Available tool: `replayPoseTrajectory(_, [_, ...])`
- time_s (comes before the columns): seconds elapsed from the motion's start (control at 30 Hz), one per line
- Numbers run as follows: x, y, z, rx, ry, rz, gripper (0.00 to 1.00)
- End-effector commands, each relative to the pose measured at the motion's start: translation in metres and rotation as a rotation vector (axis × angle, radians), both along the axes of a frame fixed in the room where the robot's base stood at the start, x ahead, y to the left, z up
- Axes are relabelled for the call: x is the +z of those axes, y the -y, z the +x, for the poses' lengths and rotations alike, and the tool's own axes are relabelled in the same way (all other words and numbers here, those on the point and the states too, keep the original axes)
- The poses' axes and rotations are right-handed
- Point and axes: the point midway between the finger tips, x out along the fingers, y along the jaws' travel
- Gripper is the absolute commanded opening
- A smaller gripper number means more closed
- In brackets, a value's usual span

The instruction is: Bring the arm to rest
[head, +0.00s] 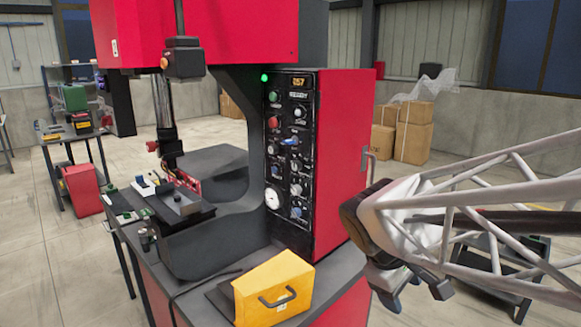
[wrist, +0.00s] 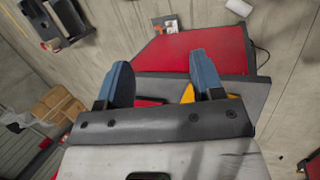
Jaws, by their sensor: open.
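My gripper (head: 416,287) hangs at the right of the head view, at the end of my white lattice arm. It points downward and is to the right of the red machine, apart from it. In the wrist view my gripper (wrist: 166,82) shows two blue fingers spread apart with nothing between them. The red machine (head: 340,165) stands in the middle of the head view, with a black control panel (head: 289,150) and a green light lit. Its red side also shows beyond the fingers in the wrist view (wrist: 195,50).
A yellow box with a handle (head: 260,293) sits on the machine's front ledge, left of my gripper. A dark stand (head: 500,255) is behind my arm at right. Cardboard boxes (head: 413,132) stand at the back. A shelf with a green can (head: 75,97) is far left.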

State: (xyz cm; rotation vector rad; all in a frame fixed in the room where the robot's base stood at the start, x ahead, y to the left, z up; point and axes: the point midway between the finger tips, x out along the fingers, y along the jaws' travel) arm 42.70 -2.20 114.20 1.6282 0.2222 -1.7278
Motion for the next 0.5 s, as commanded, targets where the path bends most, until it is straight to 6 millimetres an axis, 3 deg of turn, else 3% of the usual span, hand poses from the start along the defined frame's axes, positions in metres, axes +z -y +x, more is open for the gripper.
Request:
replayPoseTrajectory(0.2, [0.000,-0.002,-0.047,-0.231,0.115,0.175,0.61])
replayPoseTrajectory(0.5, [-0.002,-0.012,-0.096,-0.520,0.241,0.394,0.61])
